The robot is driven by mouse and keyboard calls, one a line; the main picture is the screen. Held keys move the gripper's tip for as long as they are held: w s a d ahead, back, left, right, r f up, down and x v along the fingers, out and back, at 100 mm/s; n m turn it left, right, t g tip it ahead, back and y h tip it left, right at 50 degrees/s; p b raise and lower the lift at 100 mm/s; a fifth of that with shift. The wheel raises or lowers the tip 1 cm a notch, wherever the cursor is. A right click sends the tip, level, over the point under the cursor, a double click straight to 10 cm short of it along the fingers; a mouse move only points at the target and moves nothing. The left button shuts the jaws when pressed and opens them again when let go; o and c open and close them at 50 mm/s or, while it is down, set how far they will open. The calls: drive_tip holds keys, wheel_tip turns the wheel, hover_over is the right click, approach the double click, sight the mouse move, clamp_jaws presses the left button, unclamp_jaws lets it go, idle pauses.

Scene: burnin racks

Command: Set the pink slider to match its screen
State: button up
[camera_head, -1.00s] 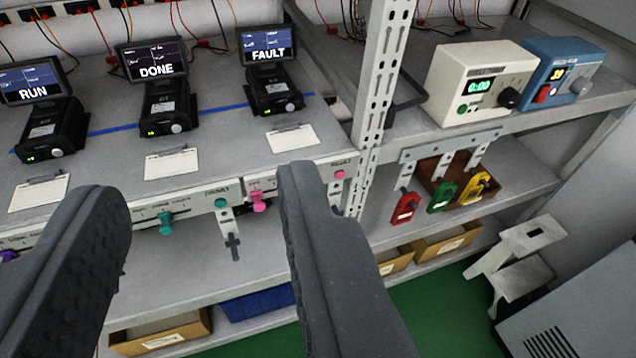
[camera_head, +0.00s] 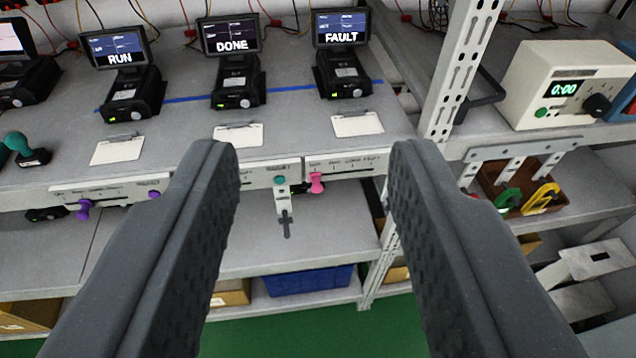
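The pink slider (camera_head: 316,183) sits at the left end of its track on the white label strip (camera_head: 350,165) along the shelf's front edge. The strip's printed words are too small to read surely. Above it, a black device (camera_head: 341,76) has a screen (camera_head: 340,28) that reads FAULT. My gripper (camera_head: 312,152) is open and empty, its two dark fingers spread wide. The pink slider shows between the fingers, beyond them and not touched. The right end of the pink strip is partly hidden by the right finger.
A teal knob (camera_head: 280,180) and a purple slider (camera_head: 84,208) are on strips to the left. Screens reading RUN (camera_head: 118,48) and DONE (camera_head: 231,36) stand left. A metal upright (camera_head: 458,75) stands right of the pink strip. A grey hook (camera_head: 286,222) hangs below the shelf edge.

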sight(317, 190)
idle(0.3)
drive_tip(key=w+d+f+h+b, duration=0.15)
drive_tip(key=w+d+f, duration=0.25)
drive_tip(key=w+f, duration=0.6)
drive_tip(key=w+a+f+n+t+y+b, duration=0.1)
drive_tip(key=w+f+y+b, duration=0.15)
drive_tip(key=f, duration=1.15)
drive_tip(key=w+a+f+n+t+y+b, duration=0.1)
drive_tip(key=w+f+y+b, duration=0.15)
drive_tip(key=f, duration=1.05)
drive_tip(key=shift+h, duration=0.45)
drive_tip(key=w+b, duration=0.1)
drive_tip(key=w, duration=0.3)
drive_tip(key=w+a+b, duration=0.1)
drive_tip(key=w, duration=0.4)
drive_tip(key=w+b, duration=0.1)
drive_tip(key=w, duration=0.3)
drive_tip(key=shift+w+a+f, duration=0.2)
drive_tip(key=shift+w+a, duration=0.05)
clamp_jaws()
